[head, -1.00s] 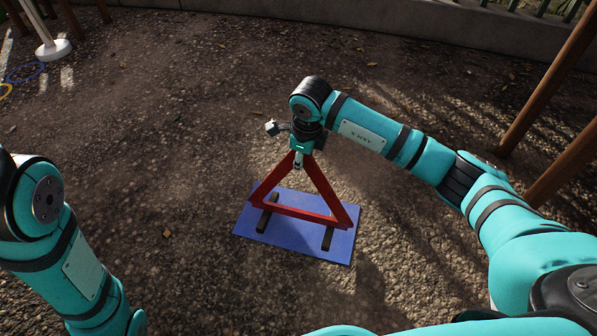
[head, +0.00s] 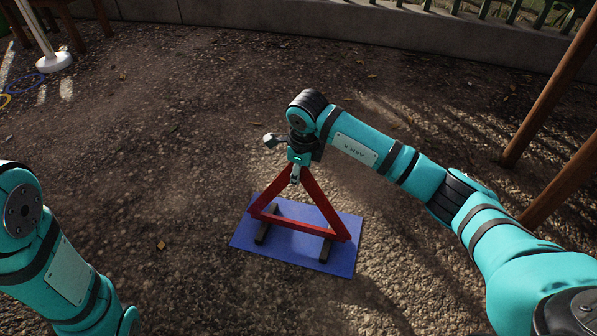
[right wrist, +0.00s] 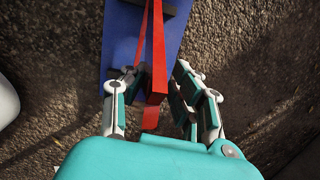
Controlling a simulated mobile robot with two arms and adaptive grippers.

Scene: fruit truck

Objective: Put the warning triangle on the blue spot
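The red warning triangle (head: 324,206) stands upright on its dark feet on the blue spot (head: 285,257), a flat blue rectangle on the ground. Both feet appear to be within the blue. My right gripper (head: 295,178) is at the triangle's top corner. In the right wrist view, its fingers (right wrist: 158,88) are spread to either side of the red triangle (right wrist: 159,60), with a clear gap on the right side. The blue spot also shows there (right wrist: 121,35). My left arm shows at the left edge of the head view, but its gripper is out of frame.
Brown wooden posts (head: 553,92) stand at the right. A white pole base (head: 54,62) and a blue ring (head: 28,78) are at the far left. A low wall (head: 300,18) runs along the back. The gravel around the blue spot is clear.

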